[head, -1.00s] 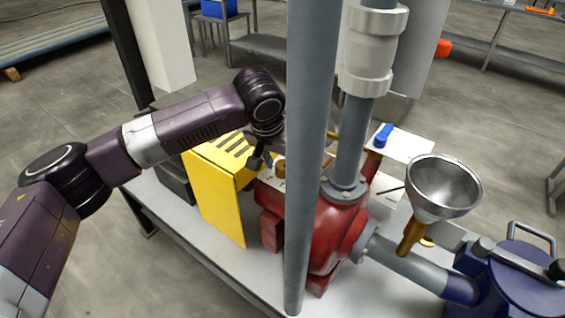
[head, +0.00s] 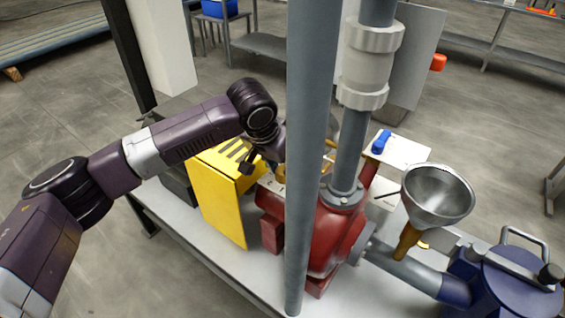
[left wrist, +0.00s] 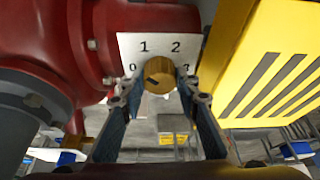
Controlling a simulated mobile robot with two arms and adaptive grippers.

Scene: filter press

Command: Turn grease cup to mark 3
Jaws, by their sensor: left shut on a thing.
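The grease cup is a round brass knob (left wrist: 160,76) in the left wrist view, in front of a white dial plate (left wrist: 137,43) with the marks 0, 1, 2 and 3. A short dark line on the knob's face slants toward its lower left side, nearer the 0 side than 3. My left gripper (left wrist: 160,86) is shut on the knob, one blue-grey finger on each side. In the head view my left gripper (head: 272,150) is partly hidden behind its own wrist and the grey upright pipe. My right gripper is not in view.
A yellow slotted guard (head: 221,197) stands close beside the gripper. The grey upright pipe (head: 308,130) and red pump body (head: 334,235) crowd the other side. A metal funnel (head: 438,195) and a blue-handled valve (head: 381,142) are further right.

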